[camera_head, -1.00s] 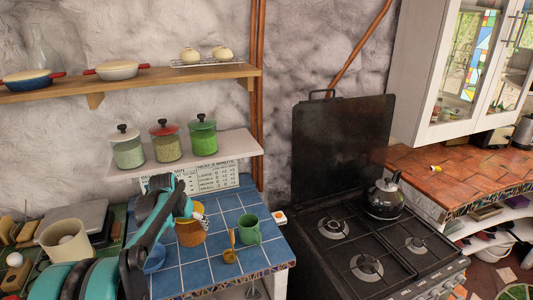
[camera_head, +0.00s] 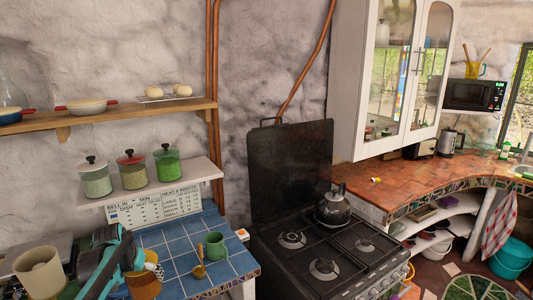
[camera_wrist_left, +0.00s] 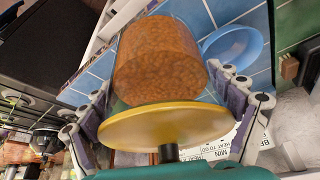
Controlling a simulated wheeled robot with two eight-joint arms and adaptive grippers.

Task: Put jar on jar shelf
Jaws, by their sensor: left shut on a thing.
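The jar (camera_wrist_left: 160,60) has orange-brown contents and a yellow lid (camera_wrist_left: 165,125) with a black knob. In the wrist view the left gripper (camera_wrist_left: 168,115) has its fingers on both sides of the lid and is shut on the jar. In the head view the orange jar (camera_head: 143,287) is low at the left, partly hidden by my left gripper (camera_head: 150,268). My right gripper is out of view.
The blue tiled counter (camera_head: 178,240) holds a green mug (camera_head: 215,246) and a small wooden-handled item (camera_head: 199,270). A wooden shelf (camera_head: 150,112) is above the jar shelf. A black stove (camera_head: 300,270) with a kettle (camera_head: 333,208) stands right. The jar shelf's left end looks bare.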

